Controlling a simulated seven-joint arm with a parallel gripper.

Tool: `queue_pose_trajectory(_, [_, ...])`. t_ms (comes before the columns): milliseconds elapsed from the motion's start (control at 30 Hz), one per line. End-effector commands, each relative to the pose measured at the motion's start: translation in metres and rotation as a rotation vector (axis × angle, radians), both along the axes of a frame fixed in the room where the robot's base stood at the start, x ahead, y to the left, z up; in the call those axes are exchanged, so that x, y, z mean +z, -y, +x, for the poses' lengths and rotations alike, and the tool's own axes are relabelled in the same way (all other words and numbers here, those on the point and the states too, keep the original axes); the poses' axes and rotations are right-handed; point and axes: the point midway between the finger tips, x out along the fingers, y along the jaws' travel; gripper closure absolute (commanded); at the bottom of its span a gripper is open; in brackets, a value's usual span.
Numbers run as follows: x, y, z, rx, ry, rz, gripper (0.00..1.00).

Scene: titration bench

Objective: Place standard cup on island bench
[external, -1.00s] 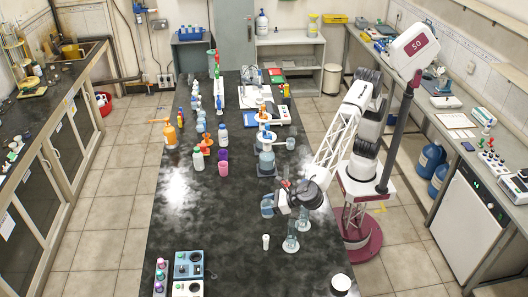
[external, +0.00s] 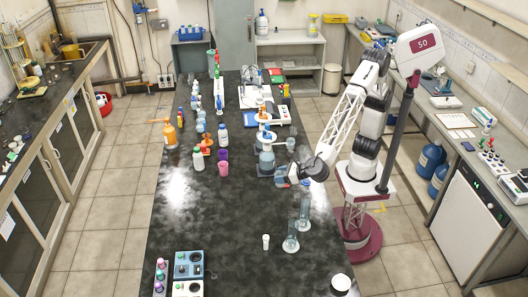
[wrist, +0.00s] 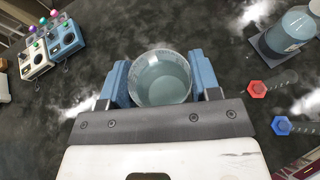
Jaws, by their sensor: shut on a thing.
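A clear cup (wrist: 160,78) with pale blue-green liquid sits between the two blue fingers of my gripper (wrist: 160,85) in the wrist view. The fingers are shut on its sides, and I look down into its open mouth. In the external view my gripper (external: 288,176) is over the right part of the black island bench (external: 215,225), and the cup (external: 281,177) shows small beside it. The cup seems held above the bench top; the gap under it is hard to judge.
Two glass cylinders (external: 303,212) (external: 291,240) stand near the bench's right edge. Control boxes (external: 188,264) sit at the front left.

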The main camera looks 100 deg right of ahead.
Motion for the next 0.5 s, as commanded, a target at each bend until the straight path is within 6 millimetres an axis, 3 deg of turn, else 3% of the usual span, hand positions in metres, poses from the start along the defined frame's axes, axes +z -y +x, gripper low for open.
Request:
queue_pose_trajectory(67, [0.005, 0.018, -0.011, -0.014, 0.007, 0.008, 0.68])
queue_pose_trajectory(500, [-0.022, 0.111, -0.063, -0.093, 0.008, 0.007, 0.68])
